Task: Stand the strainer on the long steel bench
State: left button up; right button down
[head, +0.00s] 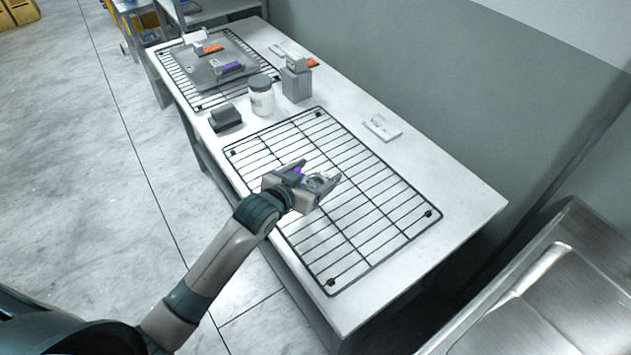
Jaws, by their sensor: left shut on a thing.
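My left gripper (323,184) is over the near wire rack on the long white-topped bench (463,200). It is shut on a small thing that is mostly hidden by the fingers. A bit of purple (298,170) shows at the gripper, and I cannot tell whether it belongs to the held thing. I cannot make out a strainer for certain anywhere in view. A bare steel surface (560,300) with a raised edge stands at the lower right, apart from the bench. My right gripper is not in view.
The near wire rack (372,206) is otherwise empty. Beyond it stand a white jar (261,97), a grey block (297,86) and a dark grey item (225,117). A grey tray (205,72) with orange and purple pieces lies on the far rack. A white card (382,127) lies near the wall.

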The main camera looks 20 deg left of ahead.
aim_at(315, 184)
pick_arm(q)
jog(key=shift+f, duration=0.15)
notch_tip(315, 184, down, 3)
jog(key=shift+r+p, duration=0.2)
jog(key=shift+p, duration=0.35)
jog(key=shift+f, duration=0.6)
jog(key=shift+f, duration=0.1)
jog(key=o, duration=1.1)
jog(key=shift+c, duration=0.2)
jog(key=b+v, duration=0.2)
jog(key=v, duration=1)
